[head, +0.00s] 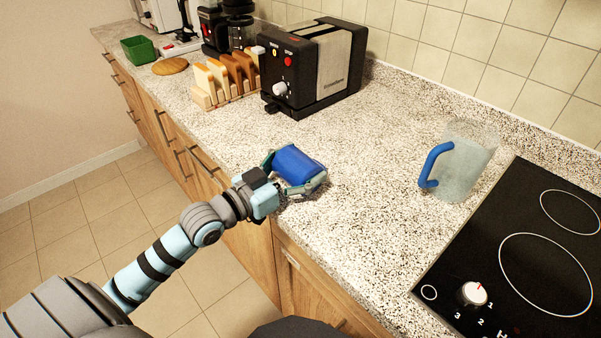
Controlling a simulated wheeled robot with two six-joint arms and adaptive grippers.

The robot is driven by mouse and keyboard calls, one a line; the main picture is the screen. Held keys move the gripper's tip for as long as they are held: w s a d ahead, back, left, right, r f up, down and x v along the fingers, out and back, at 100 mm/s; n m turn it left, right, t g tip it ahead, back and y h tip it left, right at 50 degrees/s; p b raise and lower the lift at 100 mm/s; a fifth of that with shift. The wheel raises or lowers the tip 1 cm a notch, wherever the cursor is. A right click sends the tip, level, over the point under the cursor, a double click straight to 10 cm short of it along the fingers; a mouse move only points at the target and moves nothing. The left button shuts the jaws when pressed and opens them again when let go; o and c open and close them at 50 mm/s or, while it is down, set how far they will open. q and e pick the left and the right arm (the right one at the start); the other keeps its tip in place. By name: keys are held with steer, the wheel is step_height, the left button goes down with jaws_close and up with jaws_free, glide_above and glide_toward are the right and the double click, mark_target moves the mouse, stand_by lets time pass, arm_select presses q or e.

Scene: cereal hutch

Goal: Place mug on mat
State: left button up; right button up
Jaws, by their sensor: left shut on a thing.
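A blue mug (297,165) is between the fingers of my left gripper (294,177), near the front edge of the counter. The gripper is shut on it, with one finger on the far left side and one on the near right side. The mug looks tilted, and I cannot tell whether it touches the counter. Its handle and opening do not show clearly. No mat can be made out. My right gripper is not in view.
A clear jug (467,165) with a blue handle stands beside the black cooktop (500,270). A black toaster (314,70), a toast rack (225,78), bread (170,66) and a green box (139,49) stand further back. The speckled counter (370,150) between toaster and jug is clear.

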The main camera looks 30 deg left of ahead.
arm_select(q)
steer(key=o, duration=1.5)
steer(key=shift+r, duration=0.25)
steer(key=p+v, duration=0.2)
steer(key=p, duration=0.1)
steer(key=p+v, duration=0.2)
steer(key=v, duration=0.1)
steer(key=p+v, duration=0.2)
steer(key=p, duration=0.1)
steer(key=shift+s+a+r+p, duration=0.1)
steer(key=shift+s+r+p, duration=0.2)
steer(key=shift+r+p, duration=0.1)
steer(key=p+v, duration=0.1)
steer(key=v, duration=0.1)
steer(key=f+p+v, duration=0.1)
steer(key=v, duration=0.1)
steer(key=shift+s+a, duration=0.1)
steer(key=shift+s, duration=0.15)
